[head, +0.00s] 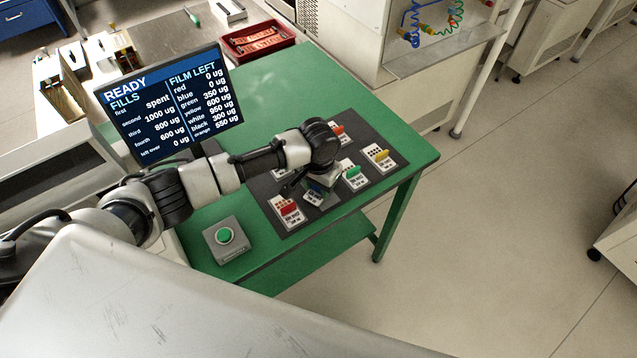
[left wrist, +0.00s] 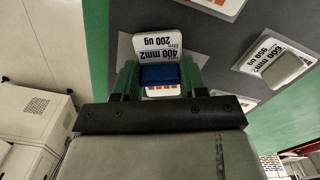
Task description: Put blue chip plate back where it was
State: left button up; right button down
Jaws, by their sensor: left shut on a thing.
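The blue chip plate is a white labelled card with a blue grip block; its card shows in the left wrist view (left wrist: 158,45), with the blue block (left wrist: 160,75) between my green fingers. My left gripper (left wrist: 159,82) is shut on that block. In the head view my left gripper (head: 319,183) is low over the front part of the dark mat (head: 318,221), with the plate's white card (head: 315,198) below it. A pale grey patch shows around the plate in the left wrist view. I cannot tell whether the plate touches the mat. My right gripper is not in view.
Around it on the mat stand plates with red (head: 287,209), green (head: 353,173) and yellow (head: 381,156) blocks, close by. A green button box (head: 226,239) stands left on the green table (head: 300,84). A screen (head: 172,104) and a red tray (head: 257,41) stand farther back.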

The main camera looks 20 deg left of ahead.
pick_arm(q)
jog(key=shift+f, duration=0.2)
jog(key=o, duration=0.9)
jog(key=shift+o, duration=0.2)
notch_tip(320, 180, up, 12)
jog(key=b, duration=0.1)
jog(key=shift+b, duration=0.35)
